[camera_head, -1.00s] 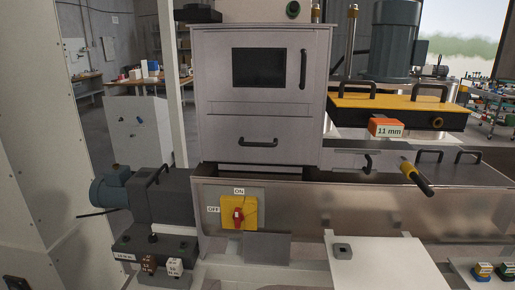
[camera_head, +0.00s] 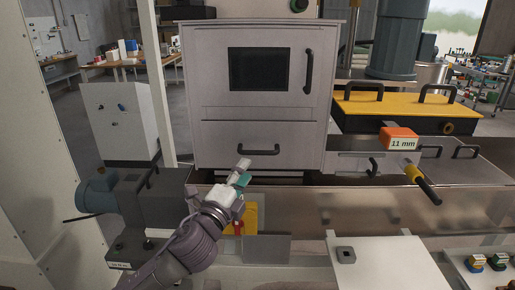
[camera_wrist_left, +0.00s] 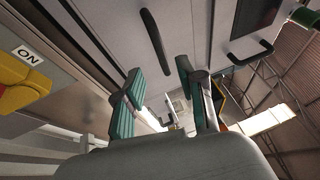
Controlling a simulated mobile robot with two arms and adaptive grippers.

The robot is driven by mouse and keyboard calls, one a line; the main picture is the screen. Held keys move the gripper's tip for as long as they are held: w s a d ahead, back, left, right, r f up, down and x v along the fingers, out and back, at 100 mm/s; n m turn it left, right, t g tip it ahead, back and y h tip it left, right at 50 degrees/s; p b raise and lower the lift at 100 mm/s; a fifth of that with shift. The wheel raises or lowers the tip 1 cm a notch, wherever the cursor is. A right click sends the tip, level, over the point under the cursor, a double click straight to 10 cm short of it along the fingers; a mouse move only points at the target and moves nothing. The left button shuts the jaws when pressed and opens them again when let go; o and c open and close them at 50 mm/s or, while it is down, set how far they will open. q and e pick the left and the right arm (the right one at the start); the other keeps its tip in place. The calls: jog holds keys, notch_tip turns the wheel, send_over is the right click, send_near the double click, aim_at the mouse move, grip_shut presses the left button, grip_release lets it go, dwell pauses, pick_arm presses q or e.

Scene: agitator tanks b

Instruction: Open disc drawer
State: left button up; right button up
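The grey drawer front (camera_head: 218,140) is below the windowed door of the cabinet and looks closed, with a black horizontal handle (camera_head: 258,151). My left gripper (camera_head: 243,174) is just below and slightly left of that handle, apart from it. In the left wrist view, my gripper's teal-padded fingers (camera_wrist_left: 160,91) are spread with nothing between them. The drawer handle (camera_wrist_left: 152,42) shows there beyond the fingertips. My right gripper is in neither view. No disc shows.
The windowed door has a black vertical handle (camera_head: 309,71). A yellow switch panel (camera_head: 250,217) is partly behind my left arm. A small grey front (camera_head: 352,164) with a black handle and a yellow-and-black lever (camera_head: 423,184) are at right. An orange "11 mm" block (camera_head: 399,138) stands above them.

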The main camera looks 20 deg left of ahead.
aim_at(257, 154)
pick_arm(q)
jog(key=p+x, duration=0.1)
jog(key=x, duration=0.6)
jog(key=shift+w+d+r+p, duration=0.2)
jog(key=shift+w+p, duration=0.15)
jog(key=shift+p, duration=0.05)
jog(key=shift+w, duration=0.5)
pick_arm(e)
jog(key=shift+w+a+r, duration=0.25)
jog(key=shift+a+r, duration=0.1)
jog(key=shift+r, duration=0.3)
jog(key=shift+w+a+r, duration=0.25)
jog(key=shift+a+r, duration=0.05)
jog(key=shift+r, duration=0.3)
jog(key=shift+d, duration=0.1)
pick_arm(q)
grip_shut()
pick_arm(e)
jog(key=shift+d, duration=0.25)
